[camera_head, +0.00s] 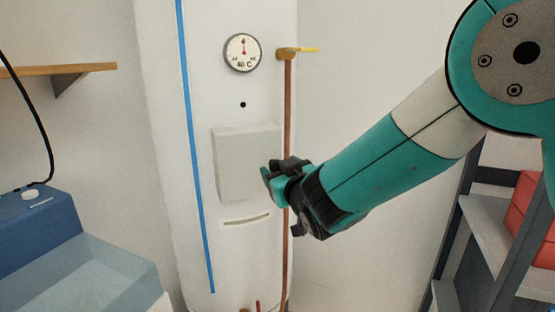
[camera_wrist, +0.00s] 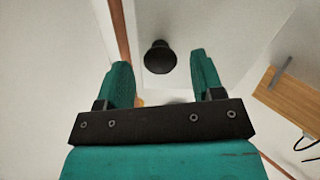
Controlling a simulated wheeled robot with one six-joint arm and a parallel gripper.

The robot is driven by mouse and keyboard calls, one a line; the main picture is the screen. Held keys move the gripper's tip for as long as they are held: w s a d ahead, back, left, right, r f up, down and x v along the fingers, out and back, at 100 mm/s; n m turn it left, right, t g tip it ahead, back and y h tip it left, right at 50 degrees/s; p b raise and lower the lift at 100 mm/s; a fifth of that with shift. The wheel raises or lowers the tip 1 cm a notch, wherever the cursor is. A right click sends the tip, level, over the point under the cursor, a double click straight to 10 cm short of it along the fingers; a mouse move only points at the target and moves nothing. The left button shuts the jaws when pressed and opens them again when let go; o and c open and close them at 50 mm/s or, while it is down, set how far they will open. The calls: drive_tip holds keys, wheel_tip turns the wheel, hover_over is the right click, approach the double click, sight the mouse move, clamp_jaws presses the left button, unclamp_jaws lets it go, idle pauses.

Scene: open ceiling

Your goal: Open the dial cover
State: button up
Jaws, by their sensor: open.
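A pale square cover panel (camera_head: 235,165) stands out from the white tank (camera_head: 165,150) below the round dial (camera_head: 243,52) and looks closed. My gripper (camera_head: 272,176) is at the panel's right edge in the head view; I cannot tell whether it touches. In the wrist view my gripper (camera_wrist: 157,64) has its teal fingers spread apart with nothing gripped. A round black knob-like thing (camera_wrist: 160,57) shows between and beyond the fingertips. I cannot tell what it is fixed to.
A wooden shelf (camera_head: 75,69) and blue box (camera_head: 45,215) are at left. A dark rack (camera_head: 480,220) with red boxes is at right.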

drive_tip(key=shift+x, duration=1)
clamp_jaws()
